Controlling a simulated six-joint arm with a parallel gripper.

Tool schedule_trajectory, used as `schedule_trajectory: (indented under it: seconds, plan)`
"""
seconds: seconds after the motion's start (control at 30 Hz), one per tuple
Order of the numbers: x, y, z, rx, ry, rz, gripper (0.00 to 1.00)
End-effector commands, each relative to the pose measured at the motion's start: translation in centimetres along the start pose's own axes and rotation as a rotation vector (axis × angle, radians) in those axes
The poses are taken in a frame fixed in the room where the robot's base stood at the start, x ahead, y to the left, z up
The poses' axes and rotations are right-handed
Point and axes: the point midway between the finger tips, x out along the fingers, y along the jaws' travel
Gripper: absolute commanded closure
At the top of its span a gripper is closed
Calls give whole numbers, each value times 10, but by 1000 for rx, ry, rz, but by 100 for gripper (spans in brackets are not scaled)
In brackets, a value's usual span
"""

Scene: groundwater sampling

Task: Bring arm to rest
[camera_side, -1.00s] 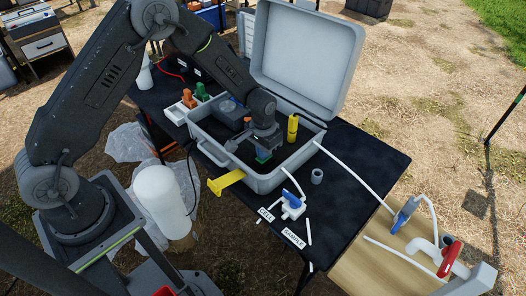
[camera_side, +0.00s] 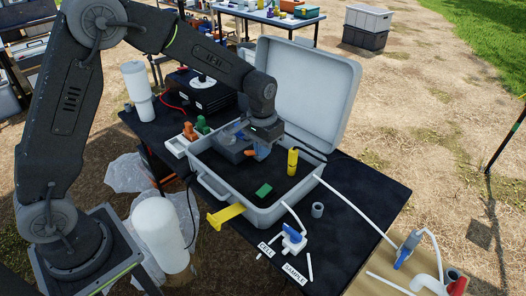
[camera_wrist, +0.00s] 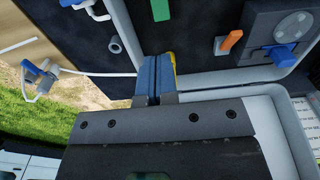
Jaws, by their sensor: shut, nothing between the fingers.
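My gripper (camera_side: 262,153) hangs over the open grey case (camera_side: 268,219), its fingers pointing down. In the wrist view its blue-padded fingers (camera_wrist: 155,72) are shut together with nothing between them. A green block (camera_side: 263,191) lies on the case's dark floor, apart from the gripper; it also shows in the wrist view (camera_wrist: 160,9). An orange piece (camera_side: 248,153) is beside the fingers in the side view and lies clear of them in the wrist view (camera_wrist: 231,41). A grey device (camera_side: 230,147) sits at the case's left, with a blue lever in the wrist view.
The case lid (camera_side: 310,90) stands open behind my arm. A yellow cylinder (camera_side: 292,162) stands inside the case to the gripper's right. A white valve (camera_side: 292,238), a grey cup (camera_side: 317,210) and tubing are on the black table.

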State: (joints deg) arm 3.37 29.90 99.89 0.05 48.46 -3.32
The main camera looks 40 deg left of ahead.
Motion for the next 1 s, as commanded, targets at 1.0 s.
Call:
schedule_trajectory:
  seconds: [1.0]
  plan:
    - [-174,-24,203,-2,393,2,100]
